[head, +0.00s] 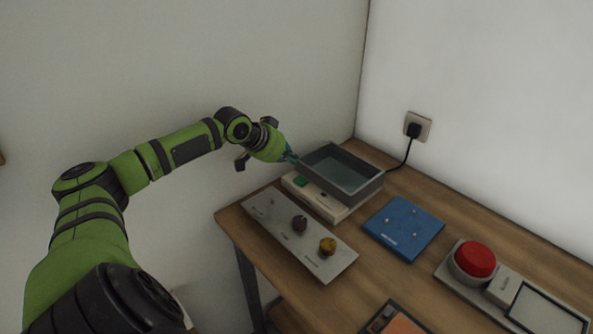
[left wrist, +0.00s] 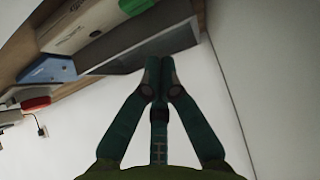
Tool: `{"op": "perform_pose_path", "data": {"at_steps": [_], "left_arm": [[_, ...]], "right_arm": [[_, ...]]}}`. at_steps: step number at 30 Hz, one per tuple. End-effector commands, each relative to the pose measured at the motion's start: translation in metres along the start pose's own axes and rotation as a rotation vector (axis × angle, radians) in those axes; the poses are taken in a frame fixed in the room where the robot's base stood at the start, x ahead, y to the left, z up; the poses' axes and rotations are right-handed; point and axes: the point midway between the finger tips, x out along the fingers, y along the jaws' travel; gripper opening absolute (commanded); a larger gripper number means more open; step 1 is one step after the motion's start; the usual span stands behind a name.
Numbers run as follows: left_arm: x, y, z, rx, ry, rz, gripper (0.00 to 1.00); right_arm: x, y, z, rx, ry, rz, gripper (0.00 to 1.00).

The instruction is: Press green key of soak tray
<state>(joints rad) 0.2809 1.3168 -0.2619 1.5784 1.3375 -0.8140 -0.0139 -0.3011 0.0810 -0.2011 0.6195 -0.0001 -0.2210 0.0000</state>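The soak tray (head: 370,190) is a grey open box on a pale base (head: 325,205) at the back of the bench, by the wall corner. Its green key (head: 300,181) is on the left part of the base's front strip. My left gripper (head: 291,156) is at the tray's back left corner, above and behind the key. In the left wrist view, the two fingertips (left wrist: 160,64) meet with nothing between them, and the tray's grey side (left wrist: 140,50) lies just beyond. I cannot tell whether they touch the tray. My right gripper is not in view.
A grey panel (head: 275,228) with a dark and a yellow knob lies in front of the tray. A blue plate (head: 403,228) and a red push button (head: 475,259) are to the right. A black plug (head: 413,130) sits in the wall socket. Walls stand close behind the arm.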

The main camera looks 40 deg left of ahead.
Motion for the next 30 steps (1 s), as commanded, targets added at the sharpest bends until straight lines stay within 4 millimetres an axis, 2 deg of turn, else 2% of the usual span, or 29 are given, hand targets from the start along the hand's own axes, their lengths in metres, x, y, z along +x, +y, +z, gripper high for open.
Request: {"op": "perform_pose_path", "data": {"at_steps": [6,9,12,26,30], "left_arm": [[0.035,0.003,-0.003,-0.002,0.002,0.005,0.0],[0.045,0.002,0.013,0.001,-0.005,0.003,0.0],[0.053,0.002,0.021,0.001,-0.003,0.002,0.0],[0.061,0.002,0.028,0.003,-0.001,0.001,0.0],[0.069,0.002,0.036,0.0,-0.002,0.002,0.0]], "right_arm": [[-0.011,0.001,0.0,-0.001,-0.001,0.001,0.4],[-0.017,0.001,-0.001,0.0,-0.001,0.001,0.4],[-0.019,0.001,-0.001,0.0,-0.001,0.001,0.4],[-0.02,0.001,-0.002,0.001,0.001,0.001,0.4],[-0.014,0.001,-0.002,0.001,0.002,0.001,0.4]]}}
